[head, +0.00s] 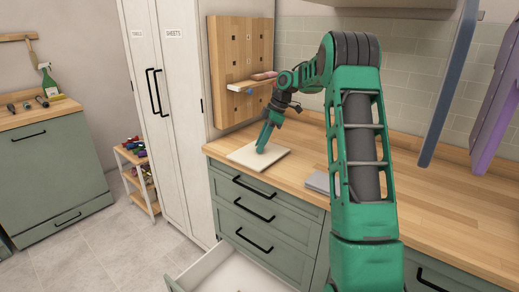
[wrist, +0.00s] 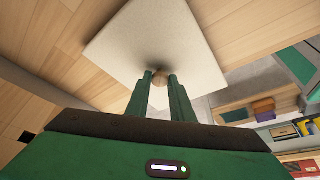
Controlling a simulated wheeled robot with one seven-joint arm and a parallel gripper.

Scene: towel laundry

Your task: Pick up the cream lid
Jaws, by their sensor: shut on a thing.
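The cream lid (head: 258,155) is a flat square panel at the left end of the wooden counter in the head view. It also shows in the wrist view (wrist: 150,38), with a small round knob (wrist: 159,80) at its middle. My gripper (head: 261,150) reaches down onto the lid. In the wrist view my gripper (wrist: 160,75) has its two fingers closed on either side of the knob. The lid looks to be at counter level; I cannot tell whether it is lifted.
A grey flat item (head: 318,182) lies on the wooden counter (head: 450,215) right of the lid. A wooden pegboard with a shelf (head: 240,70) stands behind it. Below, a drawer (head: 215,272) is pulled open. Blue (head: 447,95) and purple (head: 497,105) pieces hang at the right.

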